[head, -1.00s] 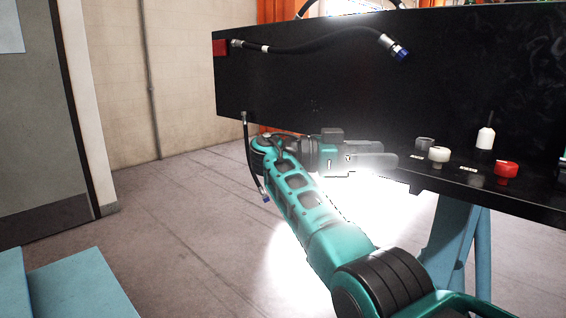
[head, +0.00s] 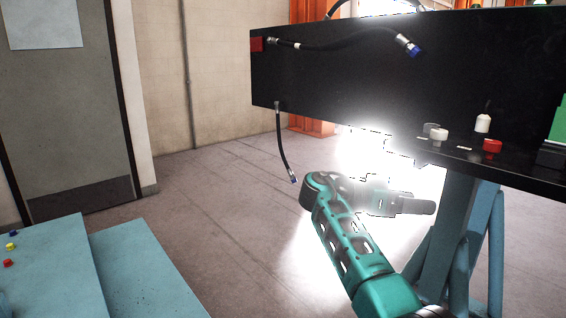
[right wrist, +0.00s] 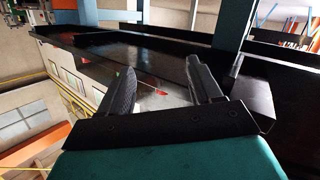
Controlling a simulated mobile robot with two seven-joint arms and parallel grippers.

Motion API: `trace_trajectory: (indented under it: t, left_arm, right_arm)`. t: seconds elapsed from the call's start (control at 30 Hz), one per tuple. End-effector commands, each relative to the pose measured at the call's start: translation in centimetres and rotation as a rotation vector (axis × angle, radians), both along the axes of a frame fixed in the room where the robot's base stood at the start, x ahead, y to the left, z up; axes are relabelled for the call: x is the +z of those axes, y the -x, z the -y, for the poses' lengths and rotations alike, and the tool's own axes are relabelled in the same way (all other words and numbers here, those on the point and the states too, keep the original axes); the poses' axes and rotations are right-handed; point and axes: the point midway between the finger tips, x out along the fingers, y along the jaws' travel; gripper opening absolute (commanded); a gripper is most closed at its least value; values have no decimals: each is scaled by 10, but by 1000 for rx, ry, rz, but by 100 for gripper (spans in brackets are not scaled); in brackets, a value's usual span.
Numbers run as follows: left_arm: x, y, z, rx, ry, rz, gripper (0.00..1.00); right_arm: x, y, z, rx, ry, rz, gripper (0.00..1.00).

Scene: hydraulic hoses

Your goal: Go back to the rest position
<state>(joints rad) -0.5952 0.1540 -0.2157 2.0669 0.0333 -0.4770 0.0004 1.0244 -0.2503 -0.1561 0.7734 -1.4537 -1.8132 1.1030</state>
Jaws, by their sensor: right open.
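My right gripper (head: 425,207) is in the head view, below the panel's shelf edge and left of the blue stand legs. Part of it is washed out by bright glare. In the right wrist view its two dark fingers (right wrist: 165,75) are spread apart with nothing between them. My left gripper is not in view. A black hose (head: 345,45) with a blue end fitting runs along the black panel (head: 340,80). A second hose (head: 282,145) hangs below the panel's left corner, left of my right arm and apart from it.
A light-blue bench (head: 145,265) is at lower left, with a door (head: 60,110) behind. Floor between is clear.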

Motion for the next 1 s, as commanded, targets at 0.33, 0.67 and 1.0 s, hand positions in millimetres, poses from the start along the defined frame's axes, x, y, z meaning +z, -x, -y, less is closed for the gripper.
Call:
trace_trajectory:
  t: [0.33, 0.67, 1.0]
  left_arm:
    - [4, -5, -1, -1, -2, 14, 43]
    - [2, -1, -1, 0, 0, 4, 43]
    - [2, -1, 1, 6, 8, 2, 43]
  right_arm:
    - [-206, 22, 16, 468, -281, -356, 64]
    - [-331, 113, -20, 1010, -457, -471, 64]
    - [-336, 225, -77, 1457, -519, -349, 64]
